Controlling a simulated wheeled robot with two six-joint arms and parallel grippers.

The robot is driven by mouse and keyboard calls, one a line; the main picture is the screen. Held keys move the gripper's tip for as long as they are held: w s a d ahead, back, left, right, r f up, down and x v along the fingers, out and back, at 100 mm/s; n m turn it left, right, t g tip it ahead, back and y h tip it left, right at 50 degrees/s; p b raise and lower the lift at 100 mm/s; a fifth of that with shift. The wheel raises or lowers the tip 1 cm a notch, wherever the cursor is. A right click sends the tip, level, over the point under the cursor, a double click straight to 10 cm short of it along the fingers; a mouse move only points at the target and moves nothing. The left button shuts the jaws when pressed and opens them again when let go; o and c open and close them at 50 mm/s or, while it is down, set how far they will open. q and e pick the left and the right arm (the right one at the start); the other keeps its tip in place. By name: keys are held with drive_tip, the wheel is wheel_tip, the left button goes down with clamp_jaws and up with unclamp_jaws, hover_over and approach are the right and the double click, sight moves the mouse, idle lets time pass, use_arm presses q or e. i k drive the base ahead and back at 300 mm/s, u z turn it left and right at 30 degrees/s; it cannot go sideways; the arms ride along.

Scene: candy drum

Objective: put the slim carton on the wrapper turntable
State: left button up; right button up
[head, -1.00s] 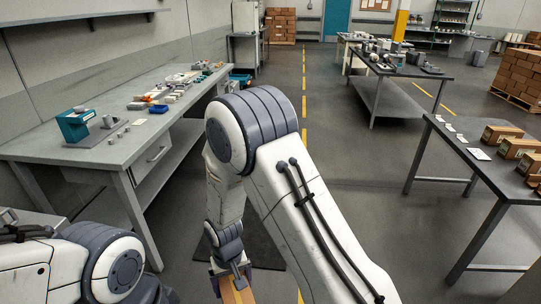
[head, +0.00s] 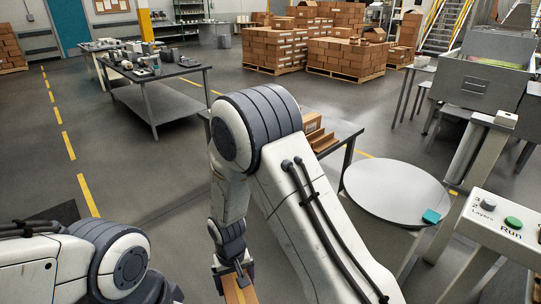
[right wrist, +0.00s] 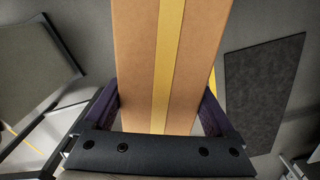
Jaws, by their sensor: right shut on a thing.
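My right gripper (head: 233,275) is at the bottom middle of the head view, shut on the slim carton (head: 237,292), a brown box with a yellow tape stripe. In the right wrist view the carton (right wrist: 190,60) stands between the two dark fingers (right wrist: 160,110) and runs out of the top of the picture. The wrapper turntable (head: 395,192) is a round, pale grey disc at the right of the head view, well apart from the carton. A small teal block (head: 431,216) is at its front right edge. My left gripper is out of view; only my left arm shows.
A control panel with a green Run button (head: 513,223) stands right of the turntable. A table with cartons (head: 313,122) is partly hidden behind my right arm. A grey workbench (head: 155,95) stands farther back. Open floor lies at the left.

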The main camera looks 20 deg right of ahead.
sight(394, 186)
drive_tip(key=z, duration=0.65)
drive_tip(key=i, duration=1.3)
drive_tip(key=z, duration=0.5)
drive_tip(key=i, duration=1.1)
